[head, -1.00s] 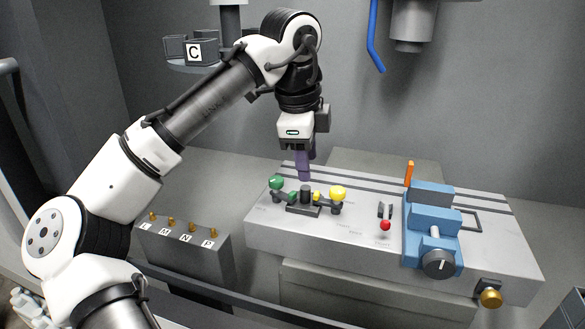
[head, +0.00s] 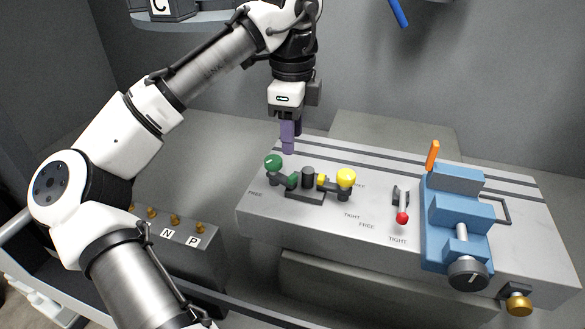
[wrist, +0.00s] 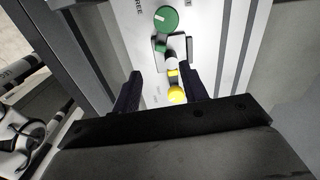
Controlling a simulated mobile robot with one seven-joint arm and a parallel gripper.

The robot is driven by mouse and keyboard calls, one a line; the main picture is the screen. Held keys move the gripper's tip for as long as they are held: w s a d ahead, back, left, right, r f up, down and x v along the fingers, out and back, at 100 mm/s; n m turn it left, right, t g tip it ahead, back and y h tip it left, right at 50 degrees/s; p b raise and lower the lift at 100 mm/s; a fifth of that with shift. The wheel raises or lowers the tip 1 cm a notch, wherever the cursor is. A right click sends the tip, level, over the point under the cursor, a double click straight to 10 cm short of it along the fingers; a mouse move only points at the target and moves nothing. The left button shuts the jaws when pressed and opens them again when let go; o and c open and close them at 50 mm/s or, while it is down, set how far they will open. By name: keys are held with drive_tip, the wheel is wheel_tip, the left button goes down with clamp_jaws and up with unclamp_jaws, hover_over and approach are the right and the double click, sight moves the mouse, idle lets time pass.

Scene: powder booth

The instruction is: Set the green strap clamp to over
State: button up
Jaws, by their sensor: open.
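The green strap clamp has a green round knob (head: 274,162) on a short arm that runs right to a dark block (head: 305,196) on the grey bench. The knob stands at the left of the block, near a FREE label. In the wrist view the green knob (wrist: 166,19) is at the top, beyond the fingertips. My gripper (head: 289,151) is open and empty, pointing down, above and just right of the green knob in the head view. Its two dark fingers (wrist: 161,76) are apart in the wrist view, with nothing held between them.
A yellow-knobbed clamp (head: 346,178) sits right of the same block. Further right are a red-knobbed lever (head: 402,217), a blue vise (head: 455,220) with an orange upright handle (head: 433,155), and a brass knob (head: 518,304). Several brass pegs (head: 175,219) stand lower left.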

sight(294, 174)
wheel_tip(294, 174, down, 9)
drive_tip(key=shift+f, duration=0.15)
idle(0.4)
clamp_jaws()
drive_tip(key=shift+w+d+r+n+p, duration=0.15)
drive_tip(key=shift+r+n+p, duration=0.15)
drive_tip(key=shift+p, duration=0.3)
drive_tip(key=shift+w+f+n+p, duration=0.2)
drive_tip(key=shift+f+n+p, duration=0.1)
drive_tip(key=shift+n, duration=0.1)
unclamp_jaws()
drive_tip(key=shift+r, duration=0.1)
wheel_tip(294, 174, up, 14)
